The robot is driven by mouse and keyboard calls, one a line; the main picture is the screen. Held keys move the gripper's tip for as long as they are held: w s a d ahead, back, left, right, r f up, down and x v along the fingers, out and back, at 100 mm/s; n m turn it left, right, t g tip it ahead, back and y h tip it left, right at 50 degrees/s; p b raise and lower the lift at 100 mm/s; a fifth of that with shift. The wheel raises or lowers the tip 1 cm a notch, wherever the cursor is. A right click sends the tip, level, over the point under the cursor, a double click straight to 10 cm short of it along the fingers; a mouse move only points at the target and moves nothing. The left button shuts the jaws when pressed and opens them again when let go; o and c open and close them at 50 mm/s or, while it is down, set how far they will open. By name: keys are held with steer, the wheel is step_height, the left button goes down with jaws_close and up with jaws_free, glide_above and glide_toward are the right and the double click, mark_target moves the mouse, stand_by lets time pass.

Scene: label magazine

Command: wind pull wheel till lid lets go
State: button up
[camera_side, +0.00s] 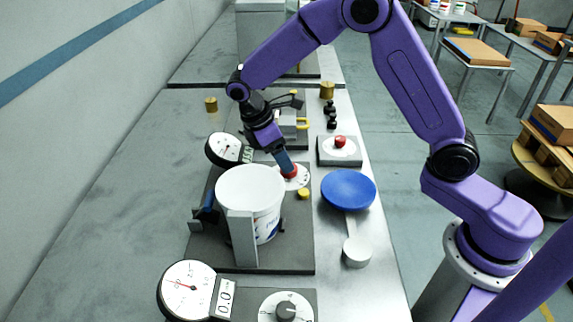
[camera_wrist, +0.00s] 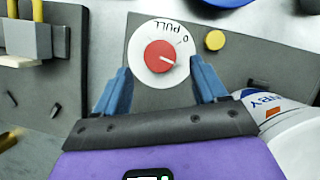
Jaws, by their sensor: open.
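The pull wheel is a red knob (camera_wrist: 160,57) with a white pointer line, on a white dial (camera_wrist: 153,33) marked "0" and "PULL". In the side view the red knob (camera_side: 290,173) sits behind the white tub (camera_side: 268,222). The tub's round white top (camera_side: 250,185) looks closed, but I cannot tell the lid's edge from the tub. My gripper (camera_wrist: 159,67) is open, its blue fingers on either side of the red knob with gaps visible in the wrist view. In the side view my gripper (camera_side: 287,165) points down at the knob.
A blue disc (camera_side: 348,188) lies right of the tub. A yellow button (camera_wrist: 215,40) is beside the dial. A round gauge (camera_side: 224,149) stands behind the tub; another gauge (camera_side: 188,288) and a grey knob (camera_side: 286,311) are in front. A red button (camera_side: 340,141) is further back.

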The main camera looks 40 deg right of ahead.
steer(key=shift+x, duration=2.3)
steer(key=c, duration=1.1)
steer(key=shift+o, duration=0.2)
